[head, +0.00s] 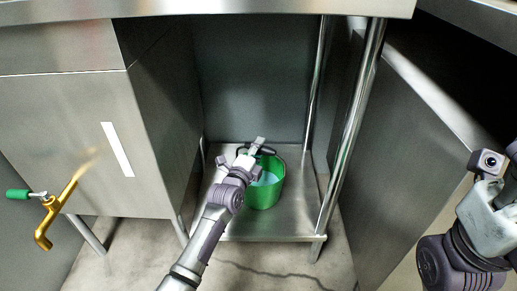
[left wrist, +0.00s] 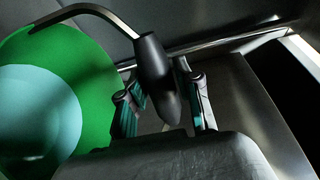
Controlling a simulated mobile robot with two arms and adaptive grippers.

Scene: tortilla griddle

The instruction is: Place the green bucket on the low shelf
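The green bucket (head: 266,196) is in the low shelf space, over the metal low shelf (head: 285,226), with its pale blue inside showing. Whether its base touches the shelf is hard to tell. In the left wrist view the bucket (left wrist: 95,75) fills the left side. Its raised handle has a black grip (left wrist: 155,75) that passes between my fingers. My left gripper (head: 255,147) is at the handle above the bucket's rim. In the left wrist view the gripper (left wrist: 165,100) appears closed around the black grip. My right gripper's fingers are out of view.
Metal legs (head: 351,120) stand at the shelf's right side, and a steel cabinet (head: 75,140) stands at left. A brass tap (head: 55,210) with a green handle juts out at left. The counter top (head: 220,8) overhangs the shelf. Bare shelf shows in front of the bucket.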

